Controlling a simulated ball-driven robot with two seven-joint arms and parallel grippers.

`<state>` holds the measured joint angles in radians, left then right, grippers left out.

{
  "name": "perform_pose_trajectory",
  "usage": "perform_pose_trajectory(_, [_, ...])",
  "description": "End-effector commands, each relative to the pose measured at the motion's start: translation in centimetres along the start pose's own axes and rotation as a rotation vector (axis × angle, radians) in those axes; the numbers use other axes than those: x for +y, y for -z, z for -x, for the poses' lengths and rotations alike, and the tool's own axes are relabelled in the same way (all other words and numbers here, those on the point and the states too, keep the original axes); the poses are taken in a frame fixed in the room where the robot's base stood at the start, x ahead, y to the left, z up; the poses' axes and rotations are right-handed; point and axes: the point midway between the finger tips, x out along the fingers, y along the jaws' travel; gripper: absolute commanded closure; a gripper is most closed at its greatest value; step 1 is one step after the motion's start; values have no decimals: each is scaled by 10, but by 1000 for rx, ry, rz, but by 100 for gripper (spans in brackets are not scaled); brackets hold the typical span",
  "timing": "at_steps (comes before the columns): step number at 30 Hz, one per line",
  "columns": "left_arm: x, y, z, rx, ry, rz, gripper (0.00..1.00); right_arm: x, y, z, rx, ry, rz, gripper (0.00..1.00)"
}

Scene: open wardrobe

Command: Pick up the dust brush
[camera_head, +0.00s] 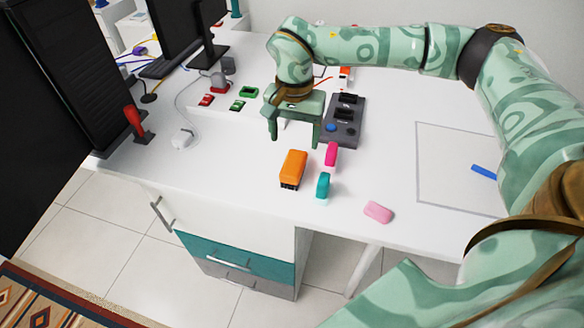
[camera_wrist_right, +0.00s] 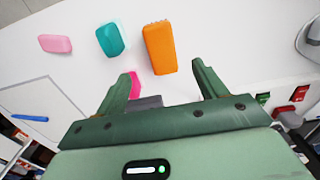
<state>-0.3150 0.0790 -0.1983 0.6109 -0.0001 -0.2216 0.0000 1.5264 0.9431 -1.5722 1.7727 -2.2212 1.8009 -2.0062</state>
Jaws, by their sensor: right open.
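The dust brush (camera_head: 292,168) appears to be the orange block with dark bristles along its front end. It lies on the white table, and in the right wrist view the orange block (camera_wrist_right: 159,48) lies just beyond the fingertips. My right gripper (camera_head: 294,139) is open and empty, pointing down behind the brush in the head view. In the wrist view the open fingers (camera_wrist_right: 163,76) are spread on either side of the brush's near end, with none of them seen touching it. My left gripper is not in view.
On the white table (camera_head: 225,150), a magenta item (camera_head: 331,154) and a teal item (camera_head: 323,186) lie close right of the brush. A pink block (camera_head: 378,212) is nearer the front edge. The table left of the brush is clear.

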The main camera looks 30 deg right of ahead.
Motion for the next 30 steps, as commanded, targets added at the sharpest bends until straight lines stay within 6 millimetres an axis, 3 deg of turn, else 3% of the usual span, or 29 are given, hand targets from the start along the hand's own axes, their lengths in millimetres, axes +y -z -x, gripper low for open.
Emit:
perform_pose_trajectory(1, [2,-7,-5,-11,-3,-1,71,0,0,-16,-2,-3,0,29])
perform_pose_trajectory(4, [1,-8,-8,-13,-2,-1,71,0,0,-33,-2,-2,1,29])
perform_pose_trajectory(12, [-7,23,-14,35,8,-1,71,0,0,-53,-1,0,1,29])
perform_pose_trajectory(20, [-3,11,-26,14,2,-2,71,2,1,-94,-3,-2,1,29])
perform_pose_trajectory(27, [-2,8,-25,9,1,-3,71,1,2,-97,1,2,1,29])
perform_pose_trajectory(28, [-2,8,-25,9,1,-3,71,1,2,-97,1,2,1,32])
perform_pose_trajectory(30, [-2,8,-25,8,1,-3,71,1,2,-97,0,2,1,51])
